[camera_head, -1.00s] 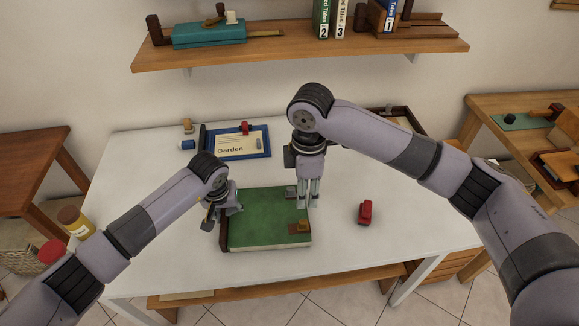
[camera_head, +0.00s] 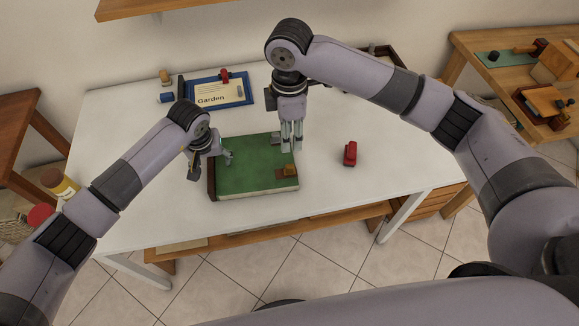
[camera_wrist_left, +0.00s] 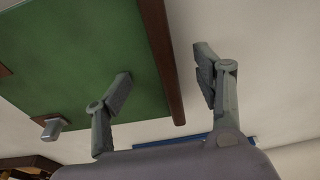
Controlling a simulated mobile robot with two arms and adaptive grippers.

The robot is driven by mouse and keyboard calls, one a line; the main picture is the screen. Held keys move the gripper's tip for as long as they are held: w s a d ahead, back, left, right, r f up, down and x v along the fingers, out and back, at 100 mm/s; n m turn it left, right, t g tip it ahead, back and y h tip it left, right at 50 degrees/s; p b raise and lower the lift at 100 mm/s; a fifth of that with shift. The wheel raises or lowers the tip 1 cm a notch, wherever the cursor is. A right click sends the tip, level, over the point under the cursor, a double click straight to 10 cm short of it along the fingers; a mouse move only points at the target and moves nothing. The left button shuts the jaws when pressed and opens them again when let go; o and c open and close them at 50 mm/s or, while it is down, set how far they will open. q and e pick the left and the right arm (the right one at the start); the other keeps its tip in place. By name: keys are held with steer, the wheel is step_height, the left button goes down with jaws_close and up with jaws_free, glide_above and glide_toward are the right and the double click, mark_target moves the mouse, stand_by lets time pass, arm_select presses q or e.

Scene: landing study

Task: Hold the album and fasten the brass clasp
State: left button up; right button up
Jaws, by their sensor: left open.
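The green album (camera_head: 245,165) lies flat and closed on the white table, its brown spine (camera_head: 211,182) to the left. The small brass clasp (camera_head: 288,170) sits at the album's right edge, toward the front. My left gripper (camera_head: 218,158) is open at the album's back left corner. In the left wrist view, the left gripper's fingers (camera_wrist_left: 165,90) appear on either side of the brown spine edge, with no visible grip on it. My right gripper (camera_head: 291,145) points down at the album's back right edge. Its finger gap and any contact are unclear.
A small red object (camera_head: 350,154) stands right of the album. A blue-framed "Garden" card (camera_head: 218,92) lies behind it. Jars (camera_head: 60,183) are beyond the table's left edge. The table's front right is clear.

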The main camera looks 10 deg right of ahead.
arm_select(q)
steer(key=shift+r, duration=0.1)
step_height(320, 180, up, 12)
steer(key=s, duration=0.2)
steer(key=shift+s+f, duration=0.2)
